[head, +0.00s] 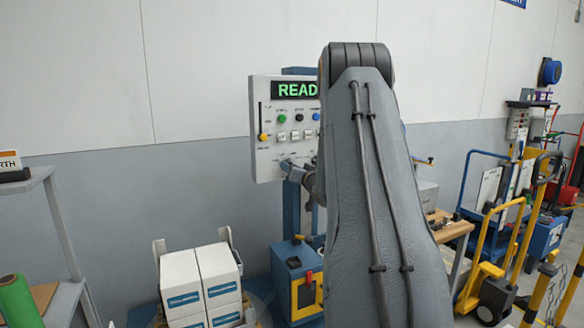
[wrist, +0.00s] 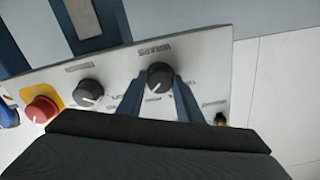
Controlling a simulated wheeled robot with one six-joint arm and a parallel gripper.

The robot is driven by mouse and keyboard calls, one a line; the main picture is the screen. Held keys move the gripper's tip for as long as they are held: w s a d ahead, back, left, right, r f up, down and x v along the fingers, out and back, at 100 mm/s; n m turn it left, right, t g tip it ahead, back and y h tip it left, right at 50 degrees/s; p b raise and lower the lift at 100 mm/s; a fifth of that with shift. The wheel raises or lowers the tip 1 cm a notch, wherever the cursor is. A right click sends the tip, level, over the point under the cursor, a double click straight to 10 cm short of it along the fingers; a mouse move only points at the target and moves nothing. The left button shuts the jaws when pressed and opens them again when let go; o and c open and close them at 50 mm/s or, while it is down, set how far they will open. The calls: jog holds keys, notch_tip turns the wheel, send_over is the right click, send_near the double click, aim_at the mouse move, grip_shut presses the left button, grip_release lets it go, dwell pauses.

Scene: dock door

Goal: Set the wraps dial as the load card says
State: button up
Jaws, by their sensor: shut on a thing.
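The wraps dial (wrist: 159,74) is a round black knob on the pale control panel (wrist: 122,68), under the upside-down label WRAPS in the wrist view. My gripper (wrist: 161,90) has its two blue-grey fingers on either side of the knob and is shut on it. A small white mark shows on the knob, but I cannot read its setting. In the head view the panel (head: 261,160) stands at the wall with a green READ... display (head: 295,90); my arm hides its right part and the dial. I cannot make out a load card.
In the wrist view, another black knob (wrist: 88,92), a red button (wrist: 41,109) and a blue button (wrist: 8,116) sit left of the dial. In the head view, stacked white boxes (head: 202,280) stand below the panel, with a yellow hand truck (head: 490,265) at right.

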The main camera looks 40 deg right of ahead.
jog(key=shift+m, duration=0.9)
jog(key=shift+p, duration=0.3)
jog(key=o, duration=1)
jog(key=shift+o, duration=0.2)
jog(key=b+v, duration=0.2)
jog(key=v, duration=0.6)
jog(key=shift+w, duration=0.15)
